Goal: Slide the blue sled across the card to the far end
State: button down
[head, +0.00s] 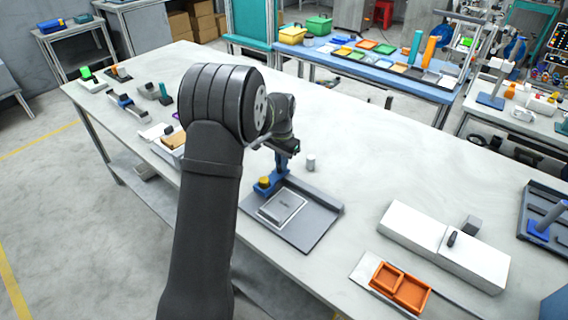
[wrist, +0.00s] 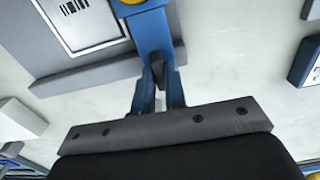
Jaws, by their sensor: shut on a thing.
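The blue sled (head: 260,190) carries a yellow knob (head: 264,182) and stands at the upper left edge of a grey plate (head: 318,212). A white card with dark print (head: 283,207) lies flat on the plate, just in front of the sled. My gripper (head: 282,163) is above and beside the sled, shut on it. In the wrist view, the blue fingers of my gripper (wrist: 159,78) meet at the near end of the sled's blue arm (wrist: 150,30). The card (wrist: 76,22) shows left of it. The exact contact is partly hidden by the fingers.
A small grey cylinder (head: 311,163) stands just behind the plate. A long white block (head: 440,245) and an orange tray (head: 400,286) lie to the right. Blocks and a wooden-topped box (head: 172,140) are at left, partly behind my arm. The table behind the plate is mostly clear.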

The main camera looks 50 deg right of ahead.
jog(key=shift+w+r, duration=0.15)
jog(key=shift+w, duration=0.2)
jog(key=c, duration=1.5)
grip_release()
jog(key=shift+o, duration=0.2)
jog(key=shift+s, duration=0.1)
jog(key=shift+r, duration=0.15)
notch_tip(320, 180, up, 17)
notch_tip(320, 180, down, 18)
jog(key=shift+r, duration=0.2)
jog(key=shift+s, duration=0.1)
